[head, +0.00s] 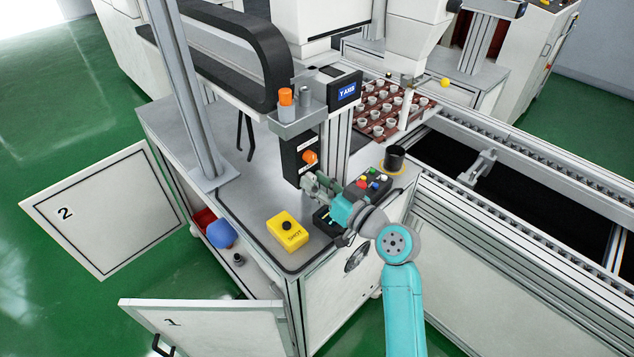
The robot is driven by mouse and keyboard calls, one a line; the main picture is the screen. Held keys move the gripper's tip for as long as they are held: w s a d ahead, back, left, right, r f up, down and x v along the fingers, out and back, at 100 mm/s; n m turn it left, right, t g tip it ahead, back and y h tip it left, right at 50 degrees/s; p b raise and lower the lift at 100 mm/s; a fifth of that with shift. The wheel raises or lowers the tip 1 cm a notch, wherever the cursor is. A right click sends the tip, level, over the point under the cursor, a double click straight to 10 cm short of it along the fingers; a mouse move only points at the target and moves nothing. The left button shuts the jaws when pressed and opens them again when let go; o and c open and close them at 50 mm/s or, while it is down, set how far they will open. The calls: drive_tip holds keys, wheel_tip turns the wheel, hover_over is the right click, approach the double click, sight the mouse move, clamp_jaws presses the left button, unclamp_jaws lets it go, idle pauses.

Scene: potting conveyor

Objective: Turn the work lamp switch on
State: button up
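A black switch box (291,160) stands upright under the grey bracket, with an orange rotary knob (310,157) on its front face. Small labels sit above and below the knob, too small to read, so I cannot tell its setting or confirm that it is the work lamp switch. No lit lamp is recognisable. My gripper (309,183) is just below the knob, close to the lower part of the box. It looks apart from the knob, but contact with the box cannot be told. Its fingers are small and overlap the background, so their opening is unclear.
A yellow box with a black button (288,229) sits at the table's front. A button panel (368,184) and a black cup (395,158) are right of my gripper. Orange-capped bottle (286,97) stands above. Cabinet doors 1 (205,325) and 2 (103,208) hang open.

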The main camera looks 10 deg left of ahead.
clamp_jaws()
drive_tip(key=shift+m, duration=0.3)
drive_tip(key=m, duration=0.5)
drive_tip(key=shift+m, duration=0.3)
drive_tip(key=m, duration=0.5)
drive_tip(key=shift+f+m, duration=0.1)
drive_tip(key=shift+m, duration=0.2)
unclamp_jaws()
